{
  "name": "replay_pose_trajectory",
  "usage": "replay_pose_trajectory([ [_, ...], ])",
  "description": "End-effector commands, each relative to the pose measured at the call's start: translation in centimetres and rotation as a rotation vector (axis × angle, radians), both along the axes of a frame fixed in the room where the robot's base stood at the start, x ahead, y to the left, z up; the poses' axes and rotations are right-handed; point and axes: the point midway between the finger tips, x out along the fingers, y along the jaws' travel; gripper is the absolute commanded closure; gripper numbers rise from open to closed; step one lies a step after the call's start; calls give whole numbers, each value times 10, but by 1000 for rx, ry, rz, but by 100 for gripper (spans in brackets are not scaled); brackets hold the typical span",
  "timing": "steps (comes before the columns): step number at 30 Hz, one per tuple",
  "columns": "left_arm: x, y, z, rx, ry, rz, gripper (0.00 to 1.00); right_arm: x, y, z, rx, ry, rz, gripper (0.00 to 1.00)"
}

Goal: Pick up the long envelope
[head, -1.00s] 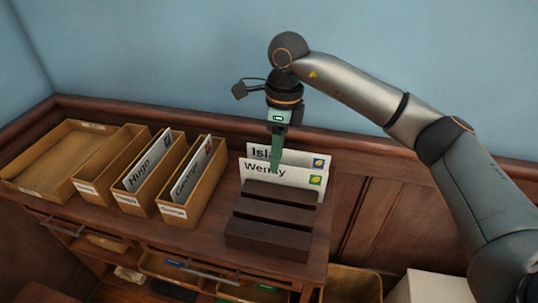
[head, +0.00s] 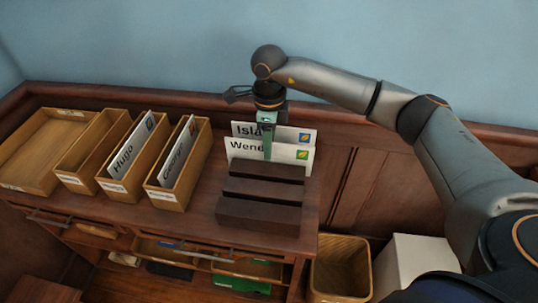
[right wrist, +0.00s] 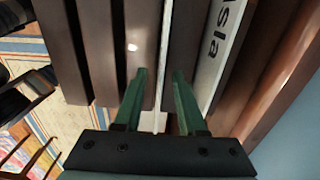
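Two white envelopes stand upright in a dark slotted rack (head: 258,212). The front one reads "Wend…" (head: 243,146) and the back one reads "Isla" (head: 300,131); both bear a coloured stamp. I cannot tell by label which is the long one. My right gripper (head: 267,156) points down at the front envelope, its fingertips below that envelope's top edge. In the right wrist view its green fingers (right wrist: 160,88) are apart, with the front envelope's thin white edge (right wrist: 162,50) between them. The Isla envelope (right wrist: 216,60) is outside, right of the fingers. My left gripper is not in view.
Left of the rack are wooden boxes: one with a Hugo envelope (head: 128,150), one with a George envelope (head: 176,155), an empty narrow one (head: 83,160) and a wide tray (head: 42,150). The wall is close behind. A bin (head: 340,275) and white box (head: 415,262) stand lower right.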

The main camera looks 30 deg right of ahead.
Motion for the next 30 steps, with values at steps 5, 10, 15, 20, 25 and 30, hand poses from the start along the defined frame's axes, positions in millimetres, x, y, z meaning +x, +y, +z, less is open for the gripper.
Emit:
replay_pose_trajectory([
  [5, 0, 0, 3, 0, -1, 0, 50, 0, 0, -21, 0, 1, 0, 60],
  [10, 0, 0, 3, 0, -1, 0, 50, 0, 0, -24, 1, -1, 1, 60],
  [15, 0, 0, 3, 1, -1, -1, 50, 0, 0, -24, 1, -1, 1, 68],
  [20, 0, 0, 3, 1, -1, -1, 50, 0, 0, -24, 1, -1, 1, 86],
  [25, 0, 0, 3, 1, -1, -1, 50, 0, 0, -23, 1, -1, 1, 100],
  [30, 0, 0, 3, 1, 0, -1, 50, 0, 0, -23, 1, -1, 1, 100],
])
